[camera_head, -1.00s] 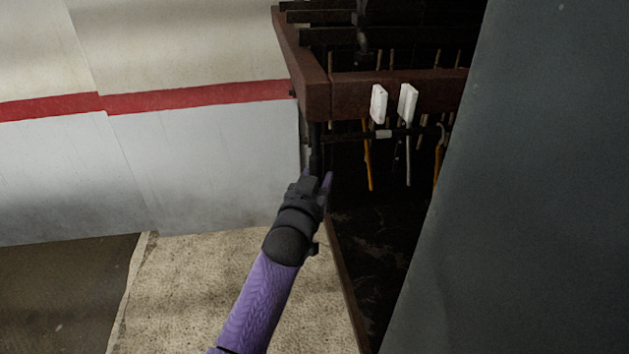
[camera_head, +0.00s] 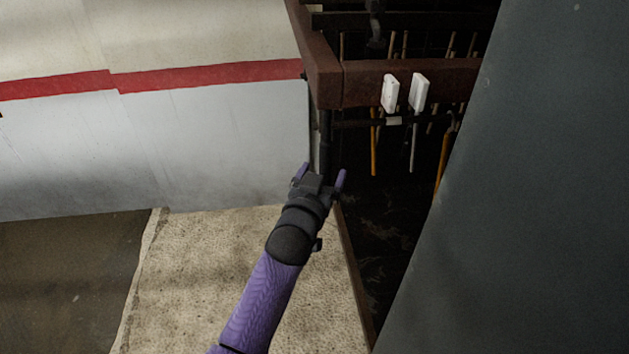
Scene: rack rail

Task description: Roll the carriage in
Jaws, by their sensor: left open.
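A rack with a red-brown frame (camera_head: 400,84) stands at the upper middle, with two white tags (camera_head: 419,92) on its front beam. A thin dark rail (camera_head: 360,124) runs below the beam. A dark upright bar (camera_head: 326,135) hangs under the frame's near left corner. I cannot tell which part is the carriage. My left gripper (camera_head: 321,171) is open, its purple fingers spread apart just below the upright bar. Nothing shows held between the fingers. Whether it touches the bar is unclear. My right gripper is not in view.
A large grey panel (camera_head: 510,200) fills the right side. A white wall with a red stripe (camera_head: 200,140) stands at the left. Orange and pale rods (camera_head: 443,158) hang inside the dark rack. The beige floor (camera_head: 220,270) around my forearm is clear.

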